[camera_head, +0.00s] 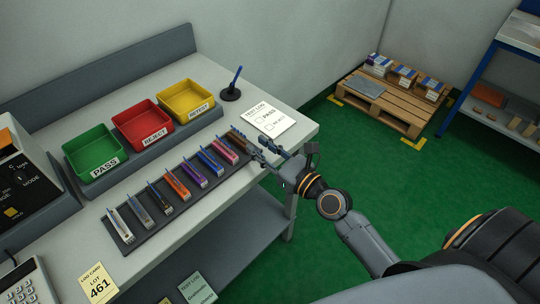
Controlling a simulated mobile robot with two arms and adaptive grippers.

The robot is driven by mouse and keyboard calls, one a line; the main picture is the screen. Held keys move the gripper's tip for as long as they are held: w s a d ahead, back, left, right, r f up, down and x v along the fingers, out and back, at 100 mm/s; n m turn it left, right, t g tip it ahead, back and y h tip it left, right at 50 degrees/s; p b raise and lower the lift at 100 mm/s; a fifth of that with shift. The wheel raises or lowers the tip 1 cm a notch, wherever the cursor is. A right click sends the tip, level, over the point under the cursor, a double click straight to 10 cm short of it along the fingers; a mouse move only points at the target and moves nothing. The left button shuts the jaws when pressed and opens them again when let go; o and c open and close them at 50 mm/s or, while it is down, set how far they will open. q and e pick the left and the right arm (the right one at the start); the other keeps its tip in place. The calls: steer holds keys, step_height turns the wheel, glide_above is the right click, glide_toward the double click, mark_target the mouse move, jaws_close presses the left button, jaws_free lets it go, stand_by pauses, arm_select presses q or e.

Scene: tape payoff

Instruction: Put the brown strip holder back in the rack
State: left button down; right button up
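The brown strip holder (243,139) is at the right end of the dark rack (152,232), beside the red holder (226,152). Its near end meets my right gripper (261,152), which reaches in from the right at the table's edge. The fingers overlap that end, so I cannot tell whether they are closed on it. I also cannot tell whether the holder is seated in the rack or just above it. My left gripper is not in view.
Several other coloured holders stand in the rack, such as the purple one (193,173). Green (91,150), red (141,124) and yellow (186,100) bins stand behind it. A test log sheet (268,117) and pen stand (231,94) are beyond the gripper.

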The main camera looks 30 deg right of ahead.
steer(key=v, duration=0.3)
steer(key=shift+s, duration=0.1)
stand_by(0.5)
